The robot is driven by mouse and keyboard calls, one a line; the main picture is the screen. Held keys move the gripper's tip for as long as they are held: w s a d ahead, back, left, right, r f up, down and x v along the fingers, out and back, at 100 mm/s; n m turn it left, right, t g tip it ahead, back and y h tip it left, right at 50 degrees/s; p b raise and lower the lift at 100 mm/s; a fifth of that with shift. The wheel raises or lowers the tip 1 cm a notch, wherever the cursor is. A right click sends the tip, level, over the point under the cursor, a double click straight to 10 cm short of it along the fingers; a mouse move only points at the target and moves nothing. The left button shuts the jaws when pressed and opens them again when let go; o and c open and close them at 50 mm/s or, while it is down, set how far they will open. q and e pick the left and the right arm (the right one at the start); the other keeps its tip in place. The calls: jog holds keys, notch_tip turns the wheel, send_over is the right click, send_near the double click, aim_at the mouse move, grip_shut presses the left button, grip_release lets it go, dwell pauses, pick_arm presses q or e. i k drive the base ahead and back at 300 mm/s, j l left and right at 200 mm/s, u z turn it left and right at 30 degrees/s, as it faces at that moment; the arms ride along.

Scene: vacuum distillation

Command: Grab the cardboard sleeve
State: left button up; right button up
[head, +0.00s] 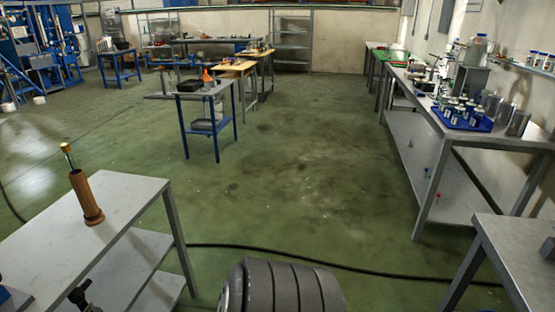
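The cardboard sleeve (85,196) is a brown tube on the grey table (137,192) at the left in the head view. It stands on end, with a wider brown ring at its foot.
A black cable (330,263) crosses the green floor. A long bench (445,137) with a blue tray of bottles (462,122) stands at the right. The middle floor is clear.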

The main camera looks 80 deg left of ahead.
aim_at(92, 215)
jog(key=u, duration=4.1)
jog(key=i+j, duration=0.2)
jog(key=j, duration=0.2)
jog(key=i+j, duration=0.15)
jog(key=j, duration=0.2)
jog(key=i+j+u, duration=0.1)
jog(key=j, duration=0.3)
jog(key=i, duration=0.1)
